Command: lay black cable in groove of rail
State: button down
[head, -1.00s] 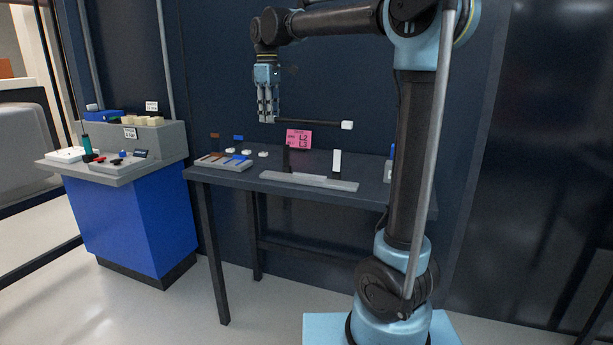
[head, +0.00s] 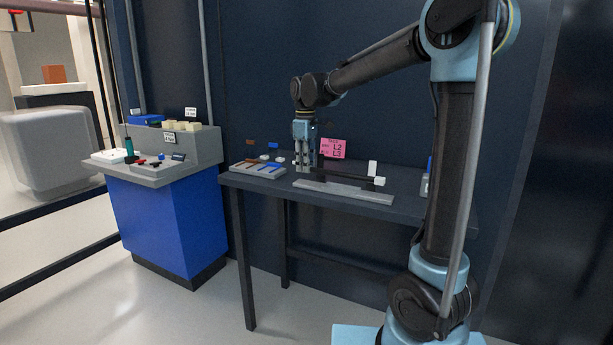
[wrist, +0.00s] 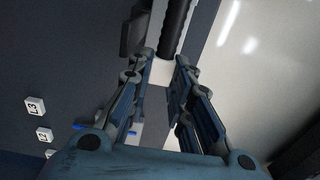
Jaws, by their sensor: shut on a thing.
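The black cable (head: 350,177) is a straight dark length with a white end block (head: 380,181) at its right. My gripper (head: 303,168) points down and is shut on the cable's left end. In the wrist view my gripper (wrist: 165,62) has a white end block (wrist: 160,73) between its fingers, and the ribbed black cable (wrist: 173,28) runs away from it. The grey rail (head: 343,192) lies on the table in front of the cable. The cable appears just above the rail; whether it touches cannot be told, and the groove is not clear.
The dark table (head: 430,211) carries a tray (head: 250,170) of coloured pieces at left. A pink card (head: 333,148) stands behind, and a white upright piece (head: 372,168) is near the cable's right end. A blue cabinet (head: 170,225) stands to the left.

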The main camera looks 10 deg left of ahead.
jog(key=shift+f, duration=1.95)
jog(key=c, duration=1.4)
grip_release()
jog(key=shift+c, duration=0.2)
notch_tip(320, 180, up, 12)
jog(key=shift+r, duration=0.1)
